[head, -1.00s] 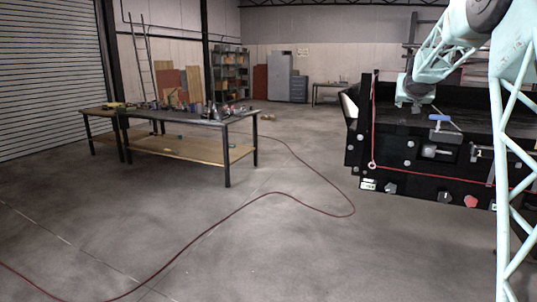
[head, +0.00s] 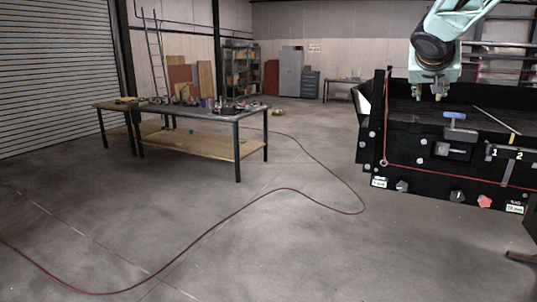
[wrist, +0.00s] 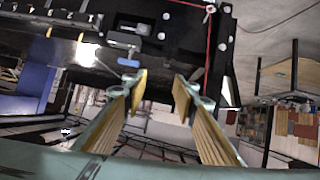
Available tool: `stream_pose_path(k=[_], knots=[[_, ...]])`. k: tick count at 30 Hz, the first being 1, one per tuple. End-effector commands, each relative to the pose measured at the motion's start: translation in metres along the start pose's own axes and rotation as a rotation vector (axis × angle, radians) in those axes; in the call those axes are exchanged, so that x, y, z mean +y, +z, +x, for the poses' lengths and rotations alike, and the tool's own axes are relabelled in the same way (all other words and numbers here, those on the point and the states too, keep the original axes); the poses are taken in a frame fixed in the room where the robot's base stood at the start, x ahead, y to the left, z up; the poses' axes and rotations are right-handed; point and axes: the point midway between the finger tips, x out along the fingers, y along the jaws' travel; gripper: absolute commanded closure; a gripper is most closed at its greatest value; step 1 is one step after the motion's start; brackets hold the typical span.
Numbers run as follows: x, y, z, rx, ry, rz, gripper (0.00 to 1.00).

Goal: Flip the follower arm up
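The black conveyor unit (head: 440,183) stands at the right of the head view. On its near side is a blue-topped grey lever (head: 455,115), also in the wrist view (wrist: 131,62). A thin grey rod (head: 492,120) lies slanted to its right, with a yellow piece (head: 513,138) near its lower end. I cannot tell which of these parts is the follower arm. My gripper (head: 428,95) points down over the unit, left of and behind the blue-topped lever. In the wrist view, my gripper (wrist: 158,86) has its fingers apart with nothing between them.
A red cord (head: 440,171) runs along the unit's front. A red knob (head: 485,201) and grey knobs sit low on that face. A workbench (head: 195,115) with tools stands to the left. The floor between is clear except for a red cable (head: 240,208).

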Motion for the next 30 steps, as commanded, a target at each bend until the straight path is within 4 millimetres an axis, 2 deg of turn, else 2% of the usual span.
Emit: stream_pose_path(k=[1, 14, 23, 30], knots=[[0.001, 0.006, -0.013, -0.01, 0.001, -0.003, 0.74], [0.009, 0.073, -0.107, -0.121, 0.005, -0.046, 0.74], [0.014, 0.13, -0.172, -0.208, -0.014, -0.084, 0.74], [0.017, 0.182, -0.223, -0.284, -0.042, -0.116, 0.74]])
